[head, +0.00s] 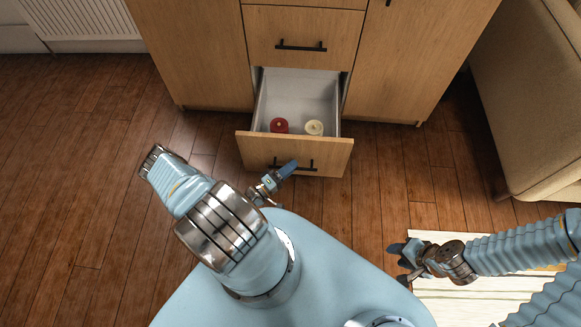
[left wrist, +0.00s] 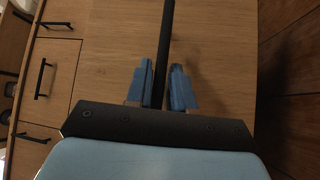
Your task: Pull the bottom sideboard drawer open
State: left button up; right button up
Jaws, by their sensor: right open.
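The bottom sideboard drawer (head: 262,153) stands pulled well out in the head view, its grey inside showing. A black bar handle (head: 308,168) is on its wooden front. My left gripper (head: 288,169) is at this handle. In the left wrist view the black handle bar (left wrist: 164,45) runs between the blue fingers of my left gripper (left wrist: 161,88), which are close on both sides of it; the gripper looks shut on it. My right gripper (head: 400,262) is open and empty, low at the right, away from the sideboard.
A red round item (head: 279,125) and a cream round item (head: 314,128) lie in the open drawer. The upper drawer (head: 280,25) is shut. A beige sofa (head: 530,100) stands at the right. A striped rug (head: 470,300) lies at lower right. Wooden floor is clear at left.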

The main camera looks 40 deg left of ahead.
pick_arm(q)
jog(key=shift+o, duration=1)
jog(key=v, duration=1.3)
jog(key=shift+s+b, duration=0.4)
jog(key=shift+b, duration=0.05)
